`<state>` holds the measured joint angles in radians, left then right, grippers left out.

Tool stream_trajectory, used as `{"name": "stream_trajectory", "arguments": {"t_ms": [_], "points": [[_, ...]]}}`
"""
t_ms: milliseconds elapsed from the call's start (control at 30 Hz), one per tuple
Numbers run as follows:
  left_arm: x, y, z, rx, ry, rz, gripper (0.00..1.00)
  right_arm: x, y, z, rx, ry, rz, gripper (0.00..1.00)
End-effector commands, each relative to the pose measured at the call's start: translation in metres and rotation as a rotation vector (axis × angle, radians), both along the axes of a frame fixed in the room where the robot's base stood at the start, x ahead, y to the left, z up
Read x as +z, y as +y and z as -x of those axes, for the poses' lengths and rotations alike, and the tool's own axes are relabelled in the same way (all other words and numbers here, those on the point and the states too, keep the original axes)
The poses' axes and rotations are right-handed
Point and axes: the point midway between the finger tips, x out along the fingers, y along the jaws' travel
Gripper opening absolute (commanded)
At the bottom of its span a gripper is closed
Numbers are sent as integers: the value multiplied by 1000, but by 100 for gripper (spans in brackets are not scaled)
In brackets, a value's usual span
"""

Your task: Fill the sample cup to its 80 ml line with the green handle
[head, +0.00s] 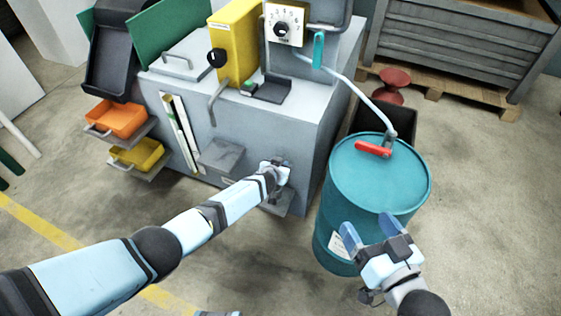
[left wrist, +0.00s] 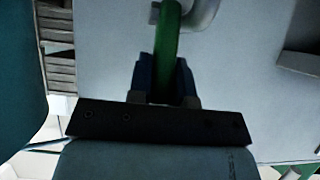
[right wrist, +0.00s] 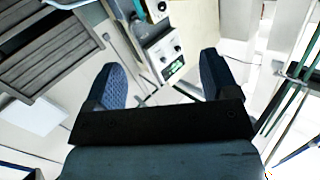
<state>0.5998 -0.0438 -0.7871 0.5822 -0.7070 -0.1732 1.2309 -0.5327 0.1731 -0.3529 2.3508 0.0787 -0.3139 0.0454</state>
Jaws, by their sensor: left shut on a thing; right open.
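The green handle (left wrist: 168,45) shows in the left wrist view as a curved green bar between my fingers, with a pale fitting behind its top. My left gripper (left wrist: 165,80) is shut on it. In the head view my left gripper (head: 279,172) is against the front of the grey machine (head: 255,135), above a small low shelf (head: 280,204), and hides the handle. I cannot make out the sample cup or its 80 ml line; the shelf is partly covered by my gripper. My right gripper (head: 368,228) is open and empty in front of the teal drum.
The teal drum (head: 378,172) with a red lever (head: 373,149) stands right of the machine. A teal-gripped lever (head: 319,50) and dial (head: 283,28) are on top. Orange (head: 118,117) and yellow (head: 138,154) bins are at left. The floor in front is clear.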

Motion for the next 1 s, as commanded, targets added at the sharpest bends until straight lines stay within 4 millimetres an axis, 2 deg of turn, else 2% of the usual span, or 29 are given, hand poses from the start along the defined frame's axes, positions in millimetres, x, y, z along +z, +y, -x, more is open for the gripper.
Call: {"name": "stream_trajectory", "arguments": {"t_ms": [200, 400, 867, 900, 1000], "points": [[2, -1, -2, 1, 52, -15, 0, -24, -12, 6, -23, 121, 74, 80], [1, -2, -3, 0, 73, -24, 0, -37, -17, 10, -30, 175, 106, 80], [-1, -2, -3, 0, 79, -25, 0, -42, -19, 11, -31, 191, 115, 80], [-1, -2, -3, 0, 79, -25, 21, -42, -19, 11, -31, 191, 115, 80], [-1, -2, -3, 0, 78, -25, 44, -42, -19, 11, -31, 191, 115, 80]]}}
